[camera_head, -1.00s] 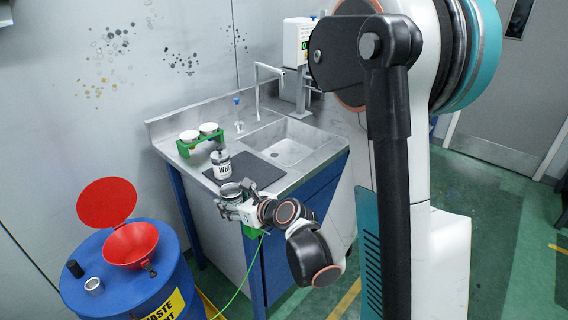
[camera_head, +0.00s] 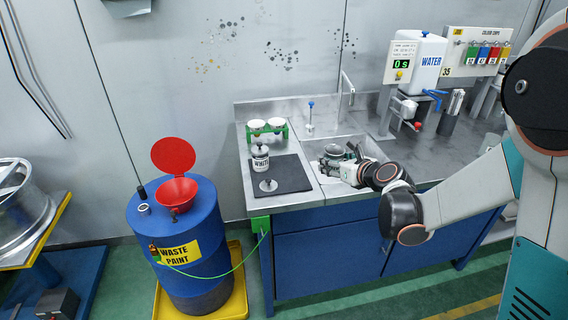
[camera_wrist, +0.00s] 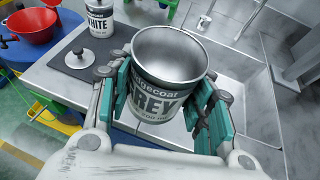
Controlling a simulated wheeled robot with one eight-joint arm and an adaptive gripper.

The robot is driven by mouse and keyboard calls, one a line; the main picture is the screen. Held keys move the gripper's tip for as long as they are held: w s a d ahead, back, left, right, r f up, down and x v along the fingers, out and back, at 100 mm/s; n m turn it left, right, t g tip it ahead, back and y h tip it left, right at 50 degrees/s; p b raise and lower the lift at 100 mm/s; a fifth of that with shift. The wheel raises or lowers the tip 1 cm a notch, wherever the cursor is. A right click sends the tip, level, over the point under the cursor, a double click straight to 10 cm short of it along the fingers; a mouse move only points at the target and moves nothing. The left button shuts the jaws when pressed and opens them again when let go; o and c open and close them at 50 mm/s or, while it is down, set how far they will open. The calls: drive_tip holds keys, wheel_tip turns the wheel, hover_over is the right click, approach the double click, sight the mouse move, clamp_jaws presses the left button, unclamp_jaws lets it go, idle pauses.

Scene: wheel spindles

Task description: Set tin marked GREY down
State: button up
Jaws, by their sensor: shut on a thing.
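The tin marked GREY (camera_wrist: 158,88) is an open metal tin, upright or nearly so, with its bare inside showing in the wrist view. My gripper (camera_wrist: 165,105) is shut on it, with teal finger pads on both sides of its wall. In the head view the tin (camera_head: 333,150) is held by my gripper (camera_head: 345,165) at the left part of the sink. The wrist view shows the counter and sink below it. I cannot tell how high it is above them.
The tin marked WHITE (camera_head: 260,160) stands on a dark mat (camera_head: 290,174), with a lid-like disc with a knob (camera_head: 268,185) in front. A green rack (camera_head: 267,134) with two white-topped items stands behind. A blue drum (camera_head: 182,240) with a red funnel (camera_head: 177,191) stands left. The mat's right part is bare.

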wheel_tip(320, 180, up, 10)
drive_tip(key=n+g+y+p, duration=0.1)
drive_tip(key=n+y+p, duration=0.1)
drive_tip(key=p, duration=0.2)
hover_over(295, 182)
wheel_tip(295, 182, down, 20)
drive_tip(key=b, duration=0.6)
drive_tip(key=shift+a, duration=0.1)
drive_tip(key=shift+f, duration=0.15)
drive_tip(key=shift+f, duration=0.15)
drive_tip(key=o, duration=1.1)
drive_tip(key=shift+c, duration=0.2)
drive_tip(key=shift+o, duration=0.2)
drive_tip(key=shift+r, duration=0.25)
